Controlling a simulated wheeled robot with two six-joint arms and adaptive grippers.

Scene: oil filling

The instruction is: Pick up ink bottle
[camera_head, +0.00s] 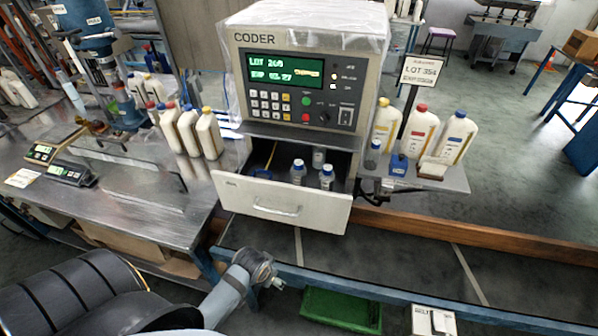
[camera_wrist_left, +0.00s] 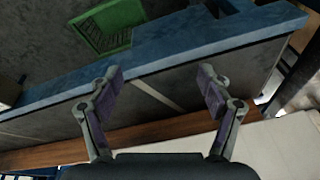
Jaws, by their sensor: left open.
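Small bottles with grey-blue caps stand upright in the open drawer of the coder: one at the left (camera_head: 298,172), one at the right (camera_head: 326,177) and one further back (camera_head: 318,157). Another small bottle (camera_head: 372,155) stands on the side shelf. Their labels are too small to read. My left gripper (camera_head: 268,271) is below and in front of the drawer, apart from the bottles. In the left wrist view its two fingers (camera_wrist_left: 160,80) are spread with nothing between them; no bottle shows there. My right gripper is not in view.
The drawer front (camera_head: 282,210) stands out below the coder (camera_head: 305,75). Large white bottles (camera_head: 420,130) and a lot sign (camera_head: 419,72) stand on the right shelf. More bottles (camera_head: 190,130) are left. A blue-edged conveyor (camera_head: 400,285) runs in front, with a green crate (camera_head: 340,310) below.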

